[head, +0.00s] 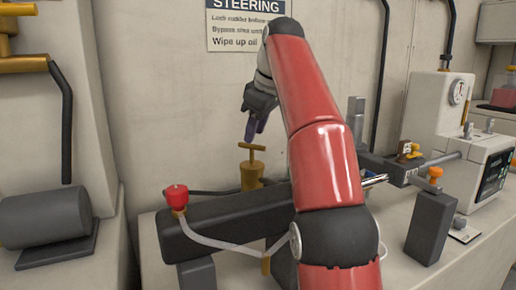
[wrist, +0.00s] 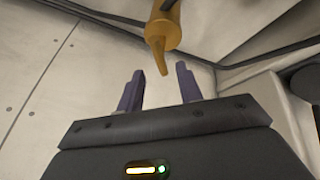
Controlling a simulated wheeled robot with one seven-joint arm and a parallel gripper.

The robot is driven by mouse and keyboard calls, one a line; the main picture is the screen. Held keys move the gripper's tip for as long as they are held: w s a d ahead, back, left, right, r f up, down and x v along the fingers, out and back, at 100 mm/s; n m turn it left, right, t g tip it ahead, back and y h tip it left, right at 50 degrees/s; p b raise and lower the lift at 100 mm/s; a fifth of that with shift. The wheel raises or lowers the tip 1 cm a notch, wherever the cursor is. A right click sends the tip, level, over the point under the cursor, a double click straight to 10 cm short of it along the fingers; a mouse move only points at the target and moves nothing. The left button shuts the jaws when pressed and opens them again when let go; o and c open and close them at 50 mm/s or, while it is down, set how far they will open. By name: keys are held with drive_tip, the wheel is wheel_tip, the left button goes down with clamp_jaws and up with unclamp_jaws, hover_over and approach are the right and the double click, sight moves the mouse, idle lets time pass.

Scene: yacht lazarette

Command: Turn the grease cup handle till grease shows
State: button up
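The grease cup (head: 251,172) is a brass cup with a T-shaped handle (head: 251,147) on top. It stands upright behind the dark grey beam, left of my red arm. My gripper (head: 250,131) points down just above the handle, with a small gap that is hard to judge. In the wrist view my gripper (wrist: 160,70) has its two purple fingers apart, with nothing held. A brass part of the grease cup (wrist: 163,32) shows beyond the fingertips, near the line between them. I see no grease on the cup; its lower part is partly hidden by the beam.
A red-capped fitting (head: 177,196) with a pale hose sits on the dark beam (head: 225,222), left of the cup. A brass pipe (head: 25,64) and grey cylinder (head: 45,217) are far left. A white machine (head: 436,105) and a dark post (head: 430,228) stand right.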

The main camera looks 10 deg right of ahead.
sight(248, 148)
drive_tip(key=shift+x, duration=3.85)
drive_tip(key=shift+s+a, duration=0.1)
clamp_jaws()
